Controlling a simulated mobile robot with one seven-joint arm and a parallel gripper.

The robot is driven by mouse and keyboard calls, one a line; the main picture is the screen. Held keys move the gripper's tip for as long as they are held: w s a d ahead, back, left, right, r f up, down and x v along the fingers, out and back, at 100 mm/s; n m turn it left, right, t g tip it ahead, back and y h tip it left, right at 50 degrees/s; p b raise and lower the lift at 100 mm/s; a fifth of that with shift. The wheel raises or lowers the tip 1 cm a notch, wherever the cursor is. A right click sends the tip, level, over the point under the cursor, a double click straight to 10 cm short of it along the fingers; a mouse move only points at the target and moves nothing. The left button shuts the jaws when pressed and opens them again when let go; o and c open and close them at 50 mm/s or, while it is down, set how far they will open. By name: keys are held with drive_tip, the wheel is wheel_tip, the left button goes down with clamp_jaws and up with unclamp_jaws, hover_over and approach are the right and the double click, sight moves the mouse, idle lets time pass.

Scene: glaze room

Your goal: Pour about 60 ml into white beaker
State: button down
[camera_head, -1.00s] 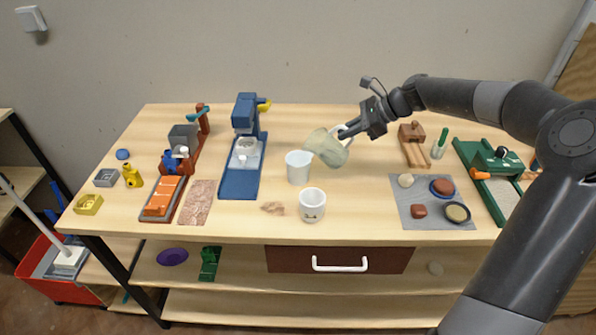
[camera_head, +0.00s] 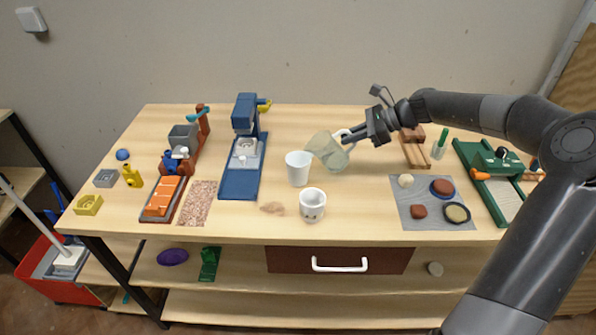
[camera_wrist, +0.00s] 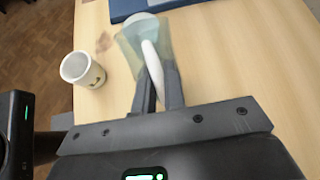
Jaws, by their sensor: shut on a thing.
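My gripper (camera_head: 350,137) is shut on the handle of a translucent, pale greenish jug (camera_head: 328,150). The jug is tilted, its mouth toward the left, above and beside the white beaker (camera_head: 298,168). The beaker is a plain white tapered vessel standing upright on the table. In the wrist view the jug (camera_wrist: 162,38) and its pale handle (camera_wrist: 152,62) are in front of the fingers. A pale round shape shows at the jug's far end there; I cannot tell whether it is the beaker. No stream or liquid level can be made out.
A white mug with a dark face mark (camera_head: 313,206) stands just in front of the beaker. A blue machine (camera_head: 240,165) is to the left. A grey mat (camera_head: 410,190) with several small items lies to the right. Bare tabletop surrounds the beaker.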

drive_tip(key=d+f+y+b, duration=0.1)
drive_tip(key=f, duration=0.1)
drive_tip(key=d+f+y+b, duration=0.1)
drive_tip(key=d+f+y, duration=0.1)
drive_tip(key=d+f+y+b, duration=0.1)
drive_tip(key=f+y, duration=0.1)
drive_tip(key=shift+w+d+f+m, duration=0.2)
drive_tip(key=shift+w+d+m, duration=0.1)
drive_tip(key=shift+m, duration=0.1)
drive_tip(key=shift+d+y+b, duration=0.6)
drive_tip(key=shift+y, duration=0.4)
